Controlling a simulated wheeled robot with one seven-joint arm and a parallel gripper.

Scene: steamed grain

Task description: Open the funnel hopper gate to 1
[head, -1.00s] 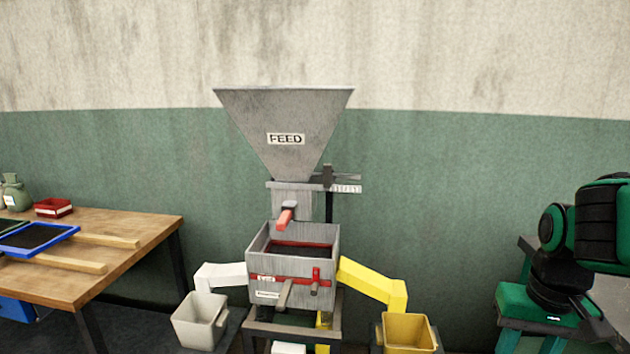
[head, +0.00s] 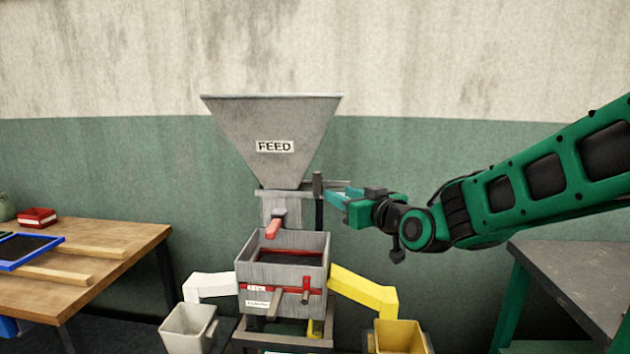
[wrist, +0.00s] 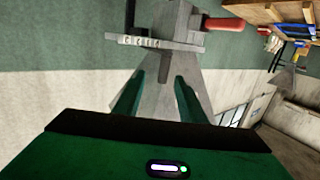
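The grey funnel hopper (head: 270,125), labelled FEED, stands in the middle of the head view. Its gate has an upright grey handle (head: 318,186) at the right of the hopper's neck. My gripper (head: 334,195) is just to the right of this handle, pointing left. In the wrist view my gripper (wrist: 160,76) has its two green fingers apart. The gate handle (wrist: 166,62) appears between or just beyond the fingertips; I cannot tell whether they touch it. The numbered scale (wrist: 135,41) is near the fingertips, its digits too small to read.
A red lever (head: 276,226) sticks out below the neck, above a grey sieve box (head: 257,299). A white bin (head: 183,329) and a yellow bin (head: 400,338) stand either side. A wooden table (head: 110,240) is at left and a dark table (head: 590,272) at right.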

